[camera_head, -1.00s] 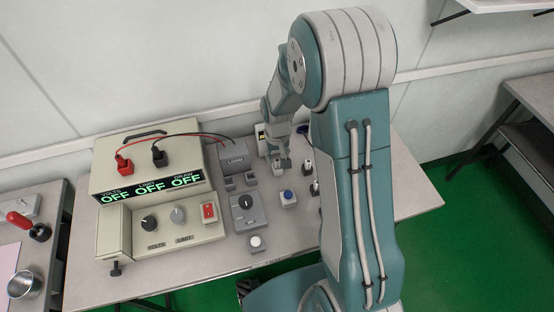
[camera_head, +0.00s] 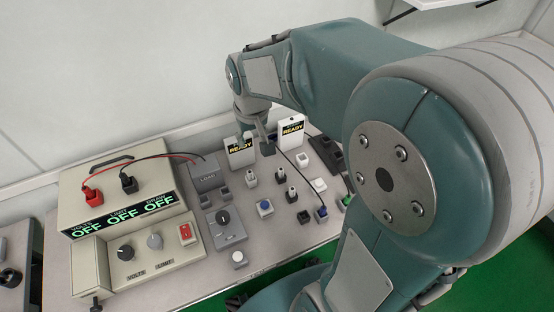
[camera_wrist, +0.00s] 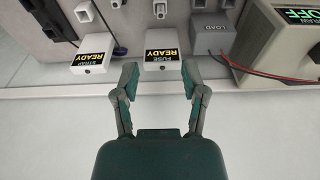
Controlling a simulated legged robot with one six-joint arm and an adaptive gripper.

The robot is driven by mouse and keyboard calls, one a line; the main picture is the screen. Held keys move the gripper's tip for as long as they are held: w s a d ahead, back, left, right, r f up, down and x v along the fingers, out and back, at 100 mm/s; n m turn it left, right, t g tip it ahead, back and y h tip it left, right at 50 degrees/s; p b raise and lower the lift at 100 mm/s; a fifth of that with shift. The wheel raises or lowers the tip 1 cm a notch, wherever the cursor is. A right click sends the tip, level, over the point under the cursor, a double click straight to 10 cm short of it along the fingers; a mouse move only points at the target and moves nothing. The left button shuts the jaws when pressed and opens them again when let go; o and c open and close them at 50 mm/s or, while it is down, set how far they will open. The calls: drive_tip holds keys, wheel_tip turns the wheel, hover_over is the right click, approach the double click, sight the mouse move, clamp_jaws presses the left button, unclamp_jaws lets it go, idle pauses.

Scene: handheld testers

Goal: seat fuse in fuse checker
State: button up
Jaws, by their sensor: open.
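The fuse checker, a small white box with a yellow-on-black FUSE READY label, shows in the wrist view (camera_wrist: 162,61) and beside the grey LOAD box in the head view (camera_head: 239,161). My gripper (camera_wrist: 160,76) is open and empty, pointing down. In the wrist view its two fingertips lie either side of the checker's near edge; I cannot tell the height between them. In the head view my gripper (camera_head: 254,143) hangs at the checker and partly covers it. I cannot tell which small part on the bench is the fuse.
A STRAP READY box (camera_wrist: 92,55) stands beside the checker, with the LOAD box (camera_wrist: 212,36) on the other side. The power supply (camera_head: 135,205) reads OFF, with red and black leads. Several small buttons, sockets and black-tipped parts (camera_head: 280,175) crowd the bench.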

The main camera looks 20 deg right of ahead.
drive_tip(key=s+r+t, duration=0.2)
drive_tip(key=s+r, duration=0.2)
drive_tip(key=s, duration=0.3)
drive_tip(key=s+r+t, duration=0.1)
drive_tip(key=s+r, duration=0.3)
drive_tip(key=s, duration=0.4)
drive_tip(key=shift+s+t, duration=0.2)
drive_tip(key=shift+t, duration=0.2)
drive_tip(key=shift+c, duration=0.3)
idle(0.6)
